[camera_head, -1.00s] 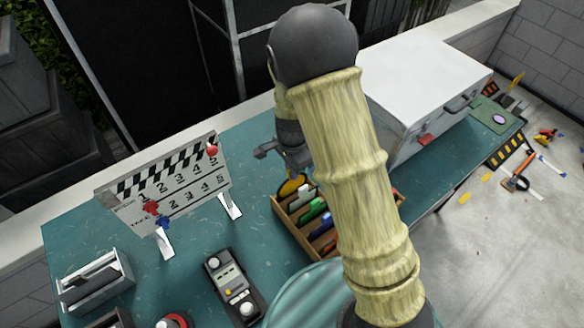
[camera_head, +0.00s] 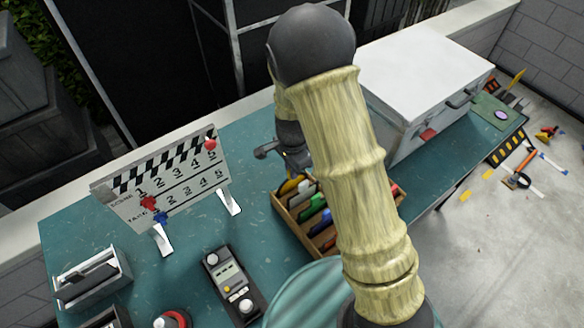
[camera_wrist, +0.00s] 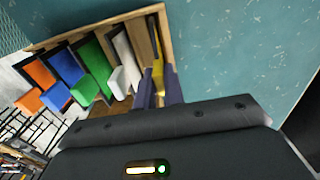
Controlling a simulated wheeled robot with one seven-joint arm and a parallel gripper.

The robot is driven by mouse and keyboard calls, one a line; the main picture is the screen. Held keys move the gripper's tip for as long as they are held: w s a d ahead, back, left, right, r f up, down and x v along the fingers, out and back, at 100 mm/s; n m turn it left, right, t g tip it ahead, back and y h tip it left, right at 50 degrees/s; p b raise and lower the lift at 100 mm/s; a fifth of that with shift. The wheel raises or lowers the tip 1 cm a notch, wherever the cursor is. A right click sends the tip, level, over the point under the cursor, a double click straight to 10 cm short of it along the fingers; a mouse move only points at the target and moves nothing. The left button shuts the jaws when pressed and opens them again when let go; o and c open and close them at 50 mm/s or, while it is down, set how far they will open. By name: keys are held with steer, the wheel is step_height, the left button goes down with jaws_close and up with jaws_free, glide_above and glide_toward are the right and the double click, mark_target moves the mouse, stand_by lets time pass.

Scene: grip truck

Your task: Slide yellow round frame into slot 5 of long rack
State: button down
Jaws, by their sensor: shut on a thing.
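The long rack (camera_head: 283,218) is a wooden tray with dividers on the teal table; its rim also shows in the wrist view (camera_wrist: 95,27). The yellow round frame (camera_head: 291,184) is at the rack's far left end, beside the white piece. In the wrist view the yellow frame (camera_wrist: 158,70) shows as a thin yellow strip between my fingers, within the rack's end space next to a wooden divider. My gripper (camera_wrist: 159,84) is shut on it. The frame's lower part is hidden, so its depth in the slot cannot be told.
White, green (camera_wrist: 90,60), blue and orange pieces stand in the other slots. A white case (camera_head: 425,80) stands right of the rack. A clapperboard (camera_head: 165,185) and a grey control box (camera_head: 233,285) stand to the left. The table between clapperboard and rack is clear.

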steer(key=shift+f, duration=0.35)
steer(key=c, duration=1.4)
jaws_free()
steer(key=shift+r, duration=0.15)
step_height(320, 180, up, 17)
steer(key=b, duration=0.2)
